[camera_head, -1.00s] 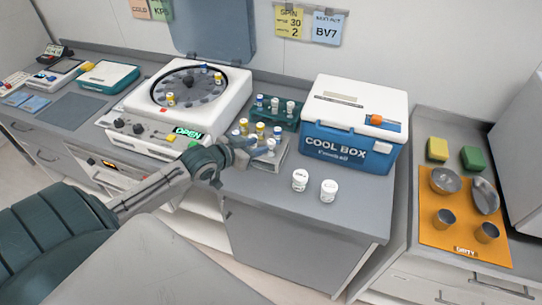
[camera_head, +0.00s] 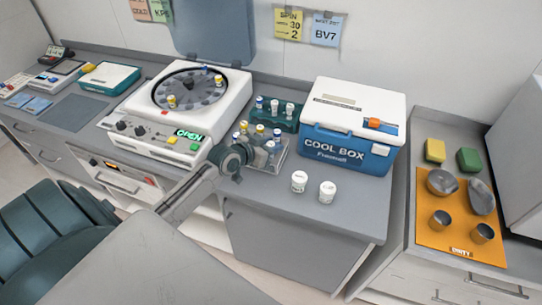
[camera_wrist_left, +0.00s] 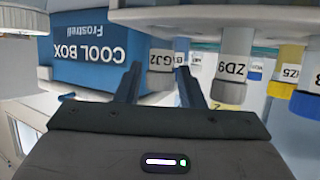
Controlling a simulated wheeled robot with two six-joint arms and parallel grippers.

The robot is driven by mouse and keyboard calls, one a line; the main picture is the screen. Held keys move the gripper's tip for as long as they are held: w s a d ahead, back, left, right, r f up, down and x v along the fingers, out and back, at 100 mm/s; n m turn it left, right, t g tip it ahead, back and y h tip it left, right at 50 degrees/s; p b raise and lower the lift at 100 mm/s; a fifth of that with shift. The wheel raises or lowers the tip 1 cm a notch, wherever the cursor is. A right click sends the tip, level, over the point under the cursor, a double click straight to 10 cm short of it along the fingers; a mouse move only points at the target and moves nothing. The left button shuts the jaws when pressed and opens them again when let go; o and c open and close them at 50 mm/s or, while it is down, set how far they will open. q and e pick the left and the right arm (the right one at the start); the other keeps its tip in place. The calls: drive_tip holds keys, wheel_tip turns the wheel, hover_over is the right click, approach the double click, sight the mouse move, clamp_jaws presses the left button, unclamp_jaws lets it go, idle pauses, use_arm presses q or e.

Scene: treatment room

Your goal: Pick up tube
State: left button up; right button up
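Several tubes with white, blue and yellow caps stand in a clear rack (camera_head: 281,160) on the counter. My left gripper (camera_head: 256,156) is low at the rack's front left, its fingers partly lost among the tubes. The left wrist view is upside down; there the left gripper (camera_wrist_left: 159,84) is open, fingers apart. A tube labelled GJ2 (camera_wrist_left: 160,59) shows between the fingertips; I cannot tell if they touch it. A tube labelled ZD9 (camera_wrist_left: 232,70) stands to the right of the fingers. My right gripper is not in view.
A blue and white cool box (camera_head: 348,140) stands right of the rack. A green rack (camera_head: 284,122) with tubes is behind. Two white jars (camera_head: 299,182) stand in front of the cool box. An open centrifuge (camera_head: 190,92) is at left. An orange mat (camera_head: 436,238) holds metal dishes.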

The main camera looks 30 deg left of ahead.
use_arm(q)
drive_tip(key=shift+c, duration=0.4)
clamp_jaws()
